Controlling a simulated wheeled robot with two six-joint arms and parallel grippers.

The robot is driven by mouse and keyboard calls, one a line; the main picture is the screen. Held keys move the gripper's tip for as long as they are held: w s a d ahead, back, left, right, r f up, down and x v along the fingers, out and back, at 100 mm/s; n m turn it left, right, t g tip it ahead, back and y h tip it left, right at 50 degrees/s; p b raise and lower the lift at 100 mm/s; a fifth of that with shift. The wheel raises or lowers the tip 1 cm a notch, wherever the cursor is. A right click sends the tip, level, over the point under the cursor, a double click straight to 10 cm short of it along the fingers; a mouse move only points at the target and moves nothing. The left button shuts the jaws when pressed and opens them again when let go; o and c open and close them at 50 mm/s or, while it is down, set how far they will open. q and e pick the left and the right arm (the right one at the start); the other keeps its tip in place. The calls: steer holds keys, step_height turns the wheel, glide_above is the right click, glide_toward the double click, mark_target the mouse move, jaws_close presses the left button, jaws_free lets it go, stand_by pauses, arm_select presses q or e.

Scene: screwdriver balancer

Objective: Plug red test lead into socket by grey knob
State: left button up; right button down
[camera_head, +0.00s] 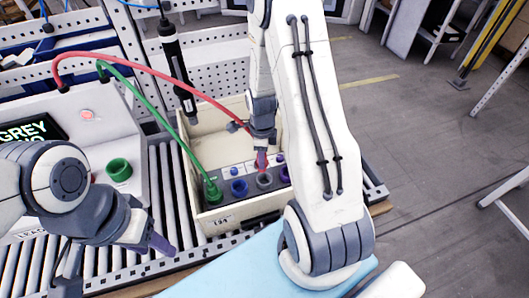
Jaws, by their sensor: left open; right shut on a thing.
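A red test lead (150,58) arcs from the console's top left over to my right gripper (262,152). My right gripper is shut on its red plug, pointing down over the panel (222,178) in the beige bin. The plug's tip is right behind the grey knob (265,181); whether it is in the socket there I cannot tell, as the fingers hide it. A blue knob (239,187) is left of the grey one and a purple knob (285,174) right. My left gripper (162,243) is open and empty, over the rollers at the lower left.
A green lead (150,105) runs from the console to the panel's green knob end (212,191). A black screwdriver (176,65) hangs behind the bin (222,218). The console screen (32,132) reads "GREY", with a green button (118,169) beside it. A pale blue surface (225,268) lies in front.

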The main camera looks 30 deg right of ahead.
steer(key=shift+s+d+f+m, duration=0.1)
steer(key=shift+s+d+m, duration=0.15)
steer(key=shift+m, duration=0.65)
steer(key=shift+d+f, duration=0.1)
steer(key=shift+f, duration=0.05)
step_height(320, 180, down, 4)
steer(key=b, duration=0.4)
steer(key=shift+f, duration=0.2)
steer(key=shift+f, duration=0.2)
steer(key=shift+f, duration=0.3)
steer(key=shift+f+b, duration=1.45)
steer(key=shift+f, duration=0.15)
steer(key=shift+c, duration=2.1)
jaws_free()
